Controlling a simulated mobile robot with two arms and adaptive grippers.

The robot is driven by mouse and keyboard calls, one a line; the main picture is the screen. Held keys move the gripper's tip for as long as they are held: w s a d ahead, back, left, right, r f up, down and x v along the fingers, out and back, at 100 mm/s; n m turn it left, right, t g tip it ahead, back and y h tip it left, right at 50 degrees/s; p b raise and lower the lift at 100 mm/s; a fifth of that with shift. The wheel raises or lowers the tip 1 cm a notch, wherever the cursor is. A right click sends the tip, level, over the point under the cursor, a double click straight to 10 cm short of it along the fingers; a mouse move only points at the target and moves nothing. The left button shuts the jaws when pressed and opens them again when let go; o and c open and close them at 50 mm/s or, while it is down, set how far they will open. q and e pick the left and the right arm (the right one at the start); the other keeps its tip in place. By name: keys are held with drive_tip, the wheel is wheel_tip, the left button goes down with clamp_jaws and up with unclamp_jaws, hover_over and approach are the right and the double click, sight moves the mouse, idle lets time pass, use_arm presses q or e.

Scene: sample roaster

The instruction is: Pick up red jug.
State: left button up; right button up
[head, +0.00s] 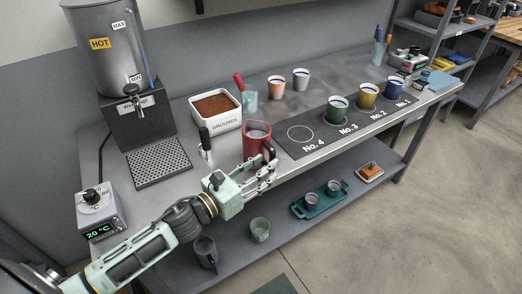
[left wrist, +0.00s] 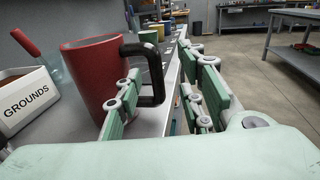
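The red jug (head: 257,134) stands upright at the front edge of the grey counter, left of the No. 4 circle. Its black handle (head: 268,152) points toward the front edge. In the left wrist view the jug (left wrist: 92,78) is on the left, and its handle (left wrist: 157,75) reaches in between the finger lines. My left gripper (head: 271,169) is open at the handle, in front of the jug. In the left wrist view its fingers (left wrist: 160,98) are spread apart, with a clear gap. I cannot tell whether a finger touches the handle. My right gripper is not in view.
A white GROUNDS bin (head: 216,113) and a black-handled tool (head: 205,142) stand left of the jug. The mat (head: 318,148) carries green, yellow and blue cups to the right. A lower shelf (head: 283,229) holds a teal tray (head: 321,204) and cups.

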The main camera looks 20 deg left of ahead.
sight(270, 160)
use_arm(q)
drive_tip(key=x, duration=0.3)
drive_tip(key=shift+w+a, duration=0.25)
drive_tip(key=shift+w, duration=0.1)
drive_tip(key=shift+c, duration=0.2)
drive_tip(key=c, duration=0.4)
drive_tip(key=shift+c, duration=0.9)
clamp_jaws()
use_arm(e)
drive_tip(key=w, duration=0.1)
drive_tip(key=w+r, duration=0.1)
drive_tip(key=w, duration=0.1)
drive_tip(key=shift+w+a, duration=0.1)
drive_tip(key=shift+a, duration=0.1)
